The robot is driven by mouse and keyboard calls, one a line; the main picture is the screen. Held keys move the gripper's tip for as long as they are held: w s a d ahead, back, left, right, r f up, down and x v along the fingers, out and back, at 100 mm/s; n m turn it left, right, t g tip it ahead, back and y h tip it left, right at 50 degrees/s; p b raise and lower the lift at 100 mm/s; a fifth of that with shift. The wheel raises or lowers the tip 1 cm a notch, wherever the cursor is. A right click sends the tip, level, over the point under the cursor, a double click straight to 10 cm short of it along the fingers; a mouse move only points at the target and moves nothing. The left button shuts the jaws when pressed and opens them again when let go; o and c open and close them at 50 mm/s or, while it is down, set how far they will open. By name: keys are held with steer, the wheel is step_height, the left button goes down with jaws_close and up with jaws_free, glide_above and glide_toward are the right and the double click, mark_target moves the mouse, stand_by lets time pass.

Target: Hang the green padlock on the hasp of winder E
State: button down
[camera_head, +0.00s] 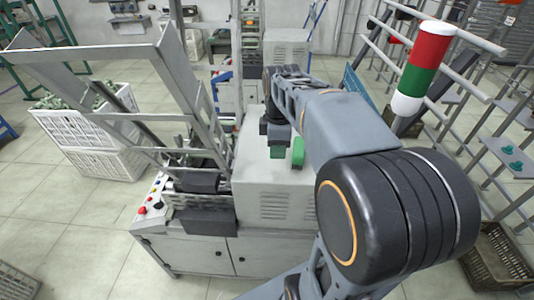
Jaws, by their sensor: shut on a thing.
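My gripper (279,146) is at the end of my arm, over the top and front edge of a grey machine cabinet (272,204) with vents. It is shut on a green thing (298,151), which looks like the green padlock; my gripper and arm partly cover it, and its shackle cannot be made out. The cabinet belongs to a winding machine with a tilted metal frame (180,70) on its left. No letter can be read on it, so I cannot tell whether it is winder E. No hasp can be made out.
White crates (95,160) with green contents stand on the left floor. A sloping panel with coloured buttons (152,205) is at the machine's left front. A metal rack (480,110) and a brown crate (497,258) are at right. The left foreground floor is mostly clear.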

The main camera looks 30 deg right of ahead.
steer(key=p, duration=0.1)
glide_above(268, 164)
steer(key=f, duration=0.7)
steer(key=shift+s+a, duration=0.15)
steer(key=shift+s, duration=0.05)
steer(key=shift+w+f, duration=0.2)
steer(key=shift+f, duration=1.45)
steer(key=shift+f, duration=0.2)
steer(key=c, duration=1)
jaws_free()
